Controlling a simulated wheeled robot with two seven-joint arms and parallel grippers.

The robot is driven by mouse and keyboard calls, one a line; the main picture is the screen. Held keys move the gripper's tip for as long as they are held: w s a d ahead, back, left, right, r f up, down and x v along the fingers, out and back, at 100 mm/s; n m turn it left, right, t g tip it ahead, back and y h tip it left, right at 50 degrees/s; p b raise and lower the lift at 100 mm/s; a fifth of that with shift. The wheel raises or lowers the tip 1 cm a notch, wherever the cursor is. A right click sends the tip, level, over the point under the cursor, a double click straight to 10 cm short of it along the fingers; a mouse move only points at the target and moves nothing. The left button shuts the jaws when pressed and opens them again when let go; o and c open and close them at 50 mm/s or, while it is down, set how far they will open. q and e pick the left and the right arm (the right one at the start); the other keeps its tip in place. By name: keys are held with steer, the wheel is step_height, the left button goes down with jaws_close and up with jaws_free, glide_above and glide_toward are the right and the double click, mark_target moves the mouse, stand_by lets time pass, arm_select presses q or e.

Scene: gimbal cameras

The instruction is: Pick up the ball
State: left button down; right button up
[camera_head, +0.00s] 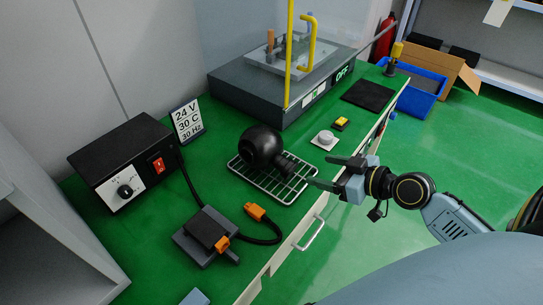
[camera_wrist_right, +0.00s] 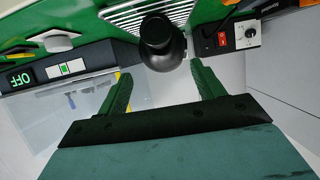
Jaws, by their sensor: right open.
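The ball (camera_head: 261,144) is a black sphere with a dark round opening and a ridged neck pointing right. It rests on a wire rack (camera_head: 255,182) on the green bench top. It also shows in the right wrist view (camera_wrist_right: 161,36), beyond and between the fingertips. My right gripper (camera_head: 327,171) is open and empty, to the right of the ball near the rack's right end and the neck. Its green fingers show apart in the right wrist view (camera_wrist_right: 161,70). Whether a finger touches the neck or rack is unclear. My left gripper is out of view.
A black power box (camera_head: 122,162) and a cabled grey device (camera_head: 207,237) stand left and in front. A white knob (camera_head: 325,138) and yellow button (camera_head: 341,124) sit behind the gripper. A large grey machine (camera_head: 283,83) with yellow handles fills the back.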

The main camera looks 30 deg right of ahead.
mark_target(290, 162)
steer(key=x, duration=0.7)
steer(key=shift+a+f, duration=0.1)
steer(key=x, duration=0.4)
steer(key=shift+w, duration=0.25)
steer(key=shift+w+a+f, duration=0.1)
steer(key=shift+w+a, duration=0.05)
steer(key=shift+w, duration=0.25)
steer(key=shift+f, duration=0.1)
steer(key=c, duration=1.4)
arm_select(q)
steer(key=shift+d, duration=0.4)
